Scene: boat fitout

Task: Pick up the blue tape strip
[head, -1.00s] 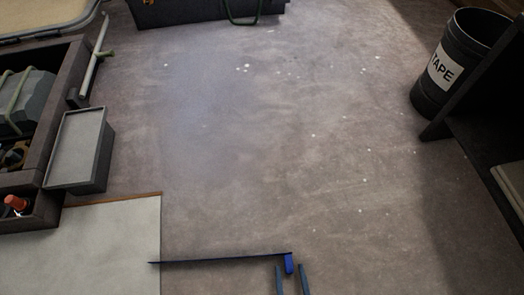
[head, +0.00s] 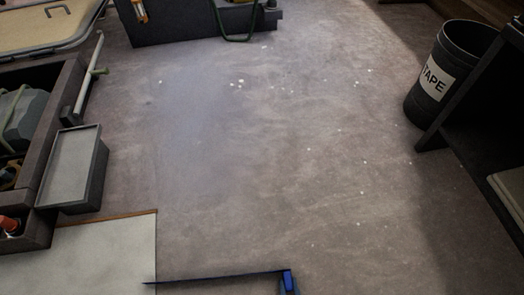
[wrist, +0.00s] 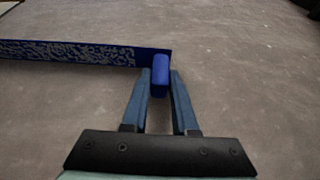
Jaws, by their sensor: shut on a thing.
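The blue tape strip (head: 215,277) is long and thin with a small blue block-like tab at its right end. It shows at the bottom of the head view, its left end by the pale board's edge. In the wrist view the strip (wrist: 80,54) runs to the left and has a pale mottled pattern on its face. My gripper (wrist: 160,85) is shut on the tab, with a blue finger on each side of it. In the head view my gripper (head: 288,284) is at the bottom edge, mostly cut off.
A black bucket labelled TAPE (head: 447,75) stands at the right beside a dark shelf (head: 480,150). A grey-lidded box (head: 72,168) and an open dark tray (head: 50,130) are at the left. A pale board (head: 90,262) lies at lower left. The middle floor is clear.

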